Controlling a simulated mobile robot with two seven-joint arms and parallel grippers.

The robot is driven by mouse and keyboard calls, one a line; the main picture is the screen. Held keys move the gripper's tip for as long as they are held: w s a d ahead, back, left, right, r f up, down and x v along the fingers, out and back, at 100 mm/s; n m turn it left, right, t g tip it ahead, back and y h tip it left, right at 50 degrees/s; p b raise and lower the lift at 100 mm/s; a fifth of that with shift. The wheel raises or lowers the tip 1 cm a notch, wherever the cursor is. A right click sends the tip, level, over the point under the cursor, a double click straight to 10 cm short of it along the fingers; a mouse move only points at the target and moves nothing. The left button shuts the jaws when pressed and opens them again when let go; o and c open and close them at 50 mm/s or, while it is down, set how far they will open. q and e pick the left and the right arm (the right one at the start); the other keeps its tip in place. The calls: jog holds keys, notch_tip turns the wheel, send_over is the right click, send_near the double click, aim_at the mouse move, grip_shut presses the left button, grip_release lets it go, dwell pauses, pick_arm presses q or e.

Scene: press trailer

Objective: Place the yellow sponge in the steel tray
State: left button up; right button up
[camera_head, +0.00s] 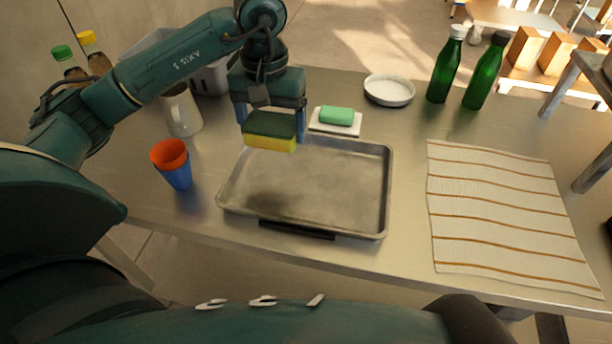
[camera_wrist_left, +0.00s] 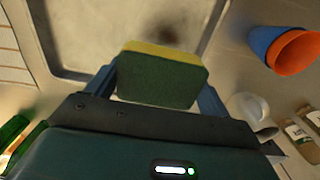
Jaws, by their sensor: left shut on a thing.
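The yellow sponge (camera_head: 270,143) has a dark green scouring side, which faces up in the head view. My left gripper (camera_head: 271,122) is shut on it and holds it over the back left part of the steel tray (camera_head: 310,190). In the left wrist view, the sponge (camera_wrist_left: 160,75) sits between the two blue fingers of my left gripper (camera_wrist_left: 158,85). The tray (camera_wrist_left: 85,45) shows beyond it. The tray is empty, with a dark shadow or stain on its floor. My right gripper does not show.
Stacked orange and blue cups (camera_head: 172,163) stand left of the tray, with a white mug (camera_head: 181,110) behind. A striped cloth (camera_head: 505,215) lies right.

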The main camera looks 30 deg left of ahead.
aim_at(277, 176)
pick_arm(q)
notch_tip(277, 176, down, 9)
jog(key=shift+s+f+p, duration=0.1)
jog(key=shift+p, duration=0.4)
jog(key=shift+f, duration=0.35)
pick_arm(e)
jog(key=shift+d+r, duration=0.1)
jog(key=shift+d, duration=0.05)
pick_arm(q)
jog(key=shift+f+b, duration=0.2)
jog(key=shift+b, duration=0.1)
jog(key=o, duration=0.6)
jog(key=shift+r, duration=0.1)
jog(key=shift+o, duration=1.4)
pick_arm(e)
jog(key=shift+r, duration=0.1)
